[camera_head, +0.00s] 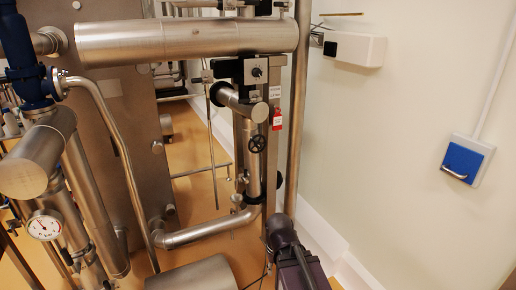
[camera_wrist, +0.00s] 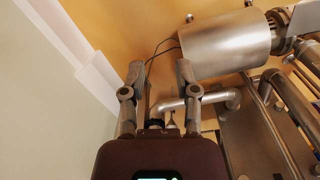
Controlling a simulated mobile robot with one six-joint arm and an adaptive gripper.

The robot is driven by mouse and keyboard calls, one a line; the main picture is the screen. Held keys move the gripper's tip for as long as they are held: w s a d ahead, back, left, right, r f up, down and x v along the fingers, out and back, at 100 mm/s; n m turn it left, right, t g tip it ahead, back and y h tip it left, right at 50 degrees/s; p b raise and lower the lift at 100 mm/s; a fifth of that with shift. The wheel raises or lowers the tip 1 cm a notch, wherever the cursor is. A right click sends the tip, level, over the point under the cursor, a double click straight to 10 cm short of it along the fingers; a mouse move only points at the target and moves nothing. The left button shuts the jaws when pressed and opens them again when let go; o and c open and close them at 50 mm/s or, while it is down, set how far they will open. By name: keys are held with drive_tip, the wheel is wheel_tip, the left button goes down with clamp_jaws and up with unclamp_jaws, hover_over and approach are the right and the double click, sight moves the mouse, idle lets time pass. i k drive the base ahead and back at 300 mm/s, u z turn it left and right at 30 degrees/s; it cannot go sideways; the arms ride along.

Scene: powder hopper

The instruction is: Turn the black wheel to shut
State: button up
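The black wheel (camera_head: 257,144) is a small spoked handwheel on the steel pipework, right of the middle of the head view. It sits on a vertical pipe, below a short horizontal steel cylinder (camera_head: 240,103). My gripper (camera_wrist: 158,72) shows in the wrist view with its two fingers apart and nothing between them. In the head view my dark arm rises from the bottom edge, below and to the right of the wheel, apart from it in the picture. I cannot make out the wheel in the wrist view.
A large horizontal cylinder (camera_head: 185,40) crosses above. A pressure gauge (camera_head: 44,225) is at lower left. A blue-fronted box (camera_head: 463,162) is on the wall.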

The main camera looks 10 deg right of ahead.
sight(258, 144)
drive_tip(key=z, duration=0.3)
drive_tip(key=i, duration=1.2)
drive_tip(key=u, duration=0.2)
